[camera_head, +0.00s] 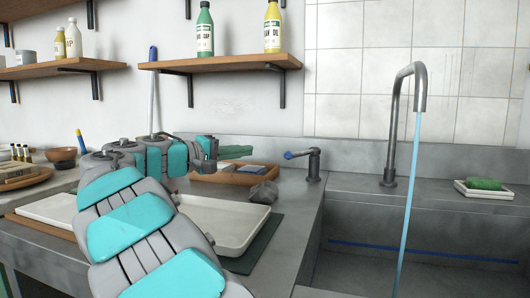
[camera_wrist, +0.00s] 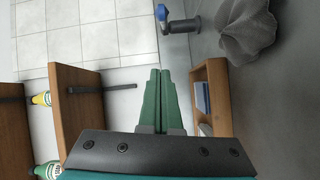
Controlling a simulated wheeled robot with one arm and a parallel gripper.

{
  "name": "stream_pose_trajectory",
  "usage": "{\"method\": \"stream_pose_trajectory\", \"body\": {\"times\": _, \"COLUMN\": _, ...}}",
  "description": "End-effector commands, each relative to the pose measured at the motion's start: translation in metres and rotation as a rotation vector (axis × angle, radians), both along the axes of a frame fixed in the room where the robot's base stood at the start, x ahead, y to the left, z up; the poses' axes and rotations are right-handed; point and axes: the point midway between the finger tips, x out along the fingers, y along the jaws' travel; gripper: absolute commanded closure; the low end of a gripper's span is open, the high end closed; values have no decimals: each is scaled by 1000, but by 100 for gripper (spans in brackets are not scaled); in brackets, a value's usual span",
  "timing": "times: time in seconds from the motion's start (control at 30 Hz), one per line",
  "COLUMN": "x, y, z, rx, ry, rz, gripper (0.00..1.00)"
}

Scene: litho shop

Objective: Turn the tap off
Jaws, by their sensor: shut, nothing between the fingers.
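The grey tap spout (camera_head: 391,125) stands at the back rim of the sink, and a stream of water (camera_head: 407,200) runs from it. To its left is a separate short tap post (camera_head: 313,165) with a blue-tipped lever (camera_head: 298,154) pointing left. The lever (camera_wrist: 162,16) also shows at the top of the wrist view, beyond my fingertips. My gripper (camera_head: 250,151) has green fingers and is shut and empty. It is left of the lever, apart from it, above a wooden tray. In the wrist view my gripper (camera_wrist: 157,72) points toward the lever side.
The wooden tray (camera_head: 205,178) and a crumpled grey cloth (camera_head: 264,192) lie on the counter below my gripper. A white tray (camera_head: 235,228) is nearer. Shelves with bottles (camera_head: 220,64) hang above. A green sponge (camera_head: 484,184) sits on a dish right of the spout.

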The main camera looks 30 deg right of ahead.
Motion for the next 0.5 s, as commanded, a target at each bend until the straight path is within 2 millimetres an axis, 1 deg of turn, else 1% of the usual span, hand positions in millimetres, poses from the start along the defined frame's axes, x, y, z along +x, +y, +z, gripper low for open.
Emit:
{"method": "stream_pose_trajectory", "body": {"times": 0.47, "x": 14, "y": -91, "z": -6, "rx": 3, "ry": 3, "rz": -4, "gripper": 100}}
{"method": "stream_pose_trajectory", "body": {"times": 0.5, "x": 7, "y": -90, "z": -9, "rx": 0, "ry": 1, "rz": -3, "gripper": 100}}
